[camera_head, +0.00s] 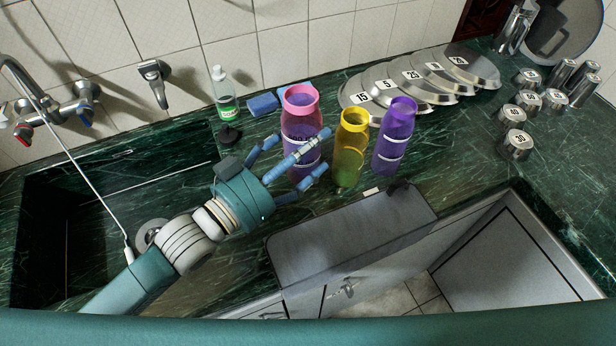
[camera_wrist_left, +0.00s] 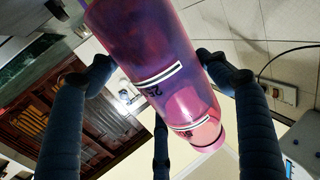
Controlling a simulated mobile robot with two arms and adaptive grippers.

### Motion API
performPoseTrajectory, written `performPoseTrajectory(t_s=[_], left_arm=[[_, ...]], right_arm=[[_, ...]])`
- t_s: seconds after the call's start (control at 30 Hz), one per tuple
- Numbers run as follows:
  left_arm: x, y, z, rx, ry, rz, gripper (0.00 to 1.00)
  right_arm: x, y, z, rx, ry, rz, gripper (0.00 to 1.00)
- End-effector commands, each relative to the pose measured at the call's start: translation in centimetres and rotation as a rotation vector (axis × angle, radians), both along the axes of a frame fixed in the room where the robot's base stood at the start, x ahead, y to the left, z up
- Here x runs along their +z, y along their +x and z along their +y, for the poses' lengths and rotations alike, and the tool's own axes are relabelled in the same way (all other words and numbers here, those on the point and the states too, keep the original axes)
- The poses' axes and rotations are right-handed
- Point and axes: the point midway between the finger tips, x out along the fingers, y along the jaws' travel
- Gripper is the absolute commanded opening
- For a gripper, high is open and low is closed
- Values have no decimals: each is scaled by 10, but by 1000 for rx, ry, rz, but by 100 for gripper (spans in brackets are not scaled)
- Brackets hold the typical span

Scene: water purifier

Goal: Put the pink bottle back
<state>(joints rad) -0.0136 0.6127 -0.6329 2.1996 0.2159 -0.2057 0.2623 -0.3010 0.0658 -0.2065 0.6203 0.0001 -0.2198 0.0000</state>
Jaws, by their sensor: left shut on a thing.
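The pink bottle (camera_head: 302,106) has a pink top and a purple-tinted body. It stands upright on the green counter in the head view, left of a yellow bottle (camera_head: 350,150) and a purple bottle (camera_head: 394,137). My left gripper (camera_head: 297,158) has its blue fingers around the pink bottle's body and is shut on it. The pink bottle (camera_wrist_left: 160,65) fills the middle of the left wrist view between the fingers. The fingers hide part of its lower body, so I cannot tell if its base touches the counter. My right gripper is not in view.
A sink (camera_head: 60,215) lies at the left with a faucet (camera_head: 60,112) behind it. A soap bottle (camera_head: 224,95) and blue sponges (camera_head: 264,104) stand by the wall. Numbered metal plates (camera_head: 415,84) and weights (camera_head: 515,145) are at the right. A grey box-like surface (camera_head: 350,235) is in front.

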Motion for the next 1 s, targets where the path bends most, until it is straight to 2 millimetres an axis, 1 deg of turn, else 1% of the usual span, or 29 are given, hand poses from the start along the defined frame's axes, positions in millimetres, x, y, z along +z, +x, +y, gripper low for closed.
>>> performPoseTrajectory(t_s=[0.03,0.1,0.2,0.3,0.43,0.6,0.73,1.0], left_arm=[[-12,0,0,0,-3,0,26],[-27,0,0,0,-2,-2,26],[-44,0,0,0,-3,-4,26],[-54,0,-1,-1,-4,-6,26],[-62,0,-1,-1,-6,-6,26],[-86,1,0,0,-4,-5,26],[-95,0,-1,-1,-4,-7,26],[-96,0,-1,-1,-4,-7,26]], right_arm=[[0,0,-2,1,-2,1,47],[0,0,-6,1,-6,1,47],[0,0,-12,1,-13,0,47],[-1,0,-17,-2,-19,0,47],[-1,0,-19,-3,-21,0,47],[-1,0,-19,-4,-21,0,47],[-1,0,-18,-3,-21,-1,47],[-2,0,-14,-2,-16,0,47]])
